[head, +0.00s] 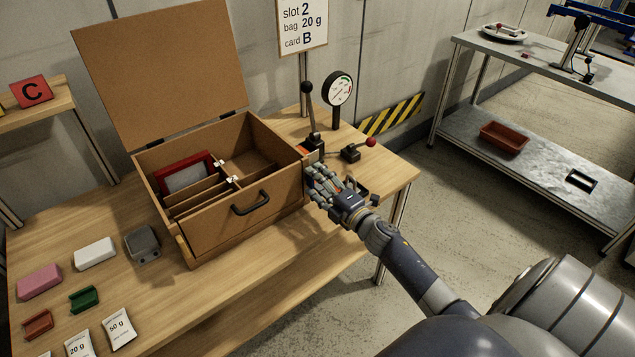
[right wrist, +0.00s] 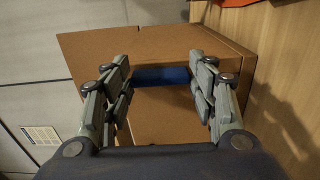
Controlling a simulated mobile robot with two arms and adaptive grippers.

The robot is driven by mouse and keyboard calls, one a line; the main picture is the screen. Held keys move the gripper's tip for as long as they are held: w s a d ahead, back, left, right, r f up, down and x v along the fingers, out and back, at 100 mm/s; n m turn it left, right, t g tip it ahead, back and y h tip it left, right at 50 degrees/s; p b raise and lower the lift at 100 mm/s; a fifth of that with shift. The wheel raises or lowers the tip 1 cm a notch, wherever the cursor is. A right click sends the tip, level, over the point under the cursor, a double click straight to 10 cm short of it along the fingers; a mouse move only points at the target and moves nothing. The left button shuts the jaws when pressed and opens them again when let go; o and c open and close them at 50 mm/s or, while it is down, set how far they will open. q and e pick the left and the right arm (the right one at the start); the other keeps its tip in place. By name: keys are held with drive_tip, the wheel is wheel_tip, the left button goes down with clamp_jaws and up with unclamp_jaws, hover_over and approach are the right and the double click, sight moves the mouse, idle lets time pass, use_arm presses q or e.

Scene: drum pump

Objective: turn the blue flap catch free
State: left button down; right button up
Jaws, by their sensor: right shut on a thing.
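The blue flap catch (right wrist: 160,76) shows in the right wrist view as a short blue bar on the brown side wall of the wooden box. My right gripper (right wrist: 161,85) has a finger pad at each end of the bar and is shut on it. In the head view my right gripper (head: 318,180) is at the right side of the box (head: 225,225) and hides the catch. The box stands on the table with its lid (head: 155,75) raised. My left gripper is not in view.
A lever with a black knob (head: 307,88), a dial gauge (head: 338,88) and a red-knobbed lever (head: 370,142) stand close behind my right gripper. Blocks and bags (head: 118,328) lie on the table (head: 190,318) at left. A metal shelf stands at right.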

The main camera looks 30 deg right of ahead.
drive_tip(key=o, duration=1.1)
drive_tip(key=shift+d, duration=0.1)
drive_tip(key=shift+c, duration=0.2)
drive_tip(key=s, duration=1.2)
drive_tip(key=shift+d, duration=0.45)
